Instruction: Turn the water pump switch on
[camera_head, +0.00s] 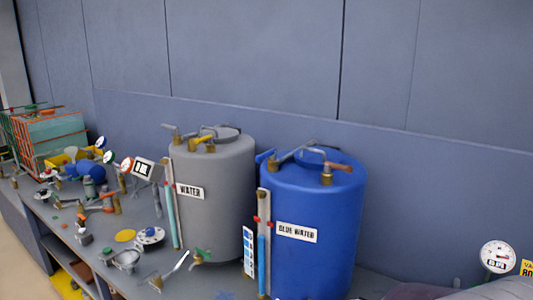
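A grey tank labelled WATER (224,215) stands on the bench in the middle of the view. Brass and grey fittings sit on its lid, and a level tube (171,215) runs up its left side. A green-handled tap (201,255) is at its lower front. I cannot make out a water pump switch among the small parts. Neither of my grippers can be seen in the head view.
A blue tank labelled BLUE WATER (335,215) stands right of the grey one. A round dial gauge (497,257) is at the lower right. Fittings and valves crowd the bench's left part, with a teal crate (50,132) beyond. A wall runs behind.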

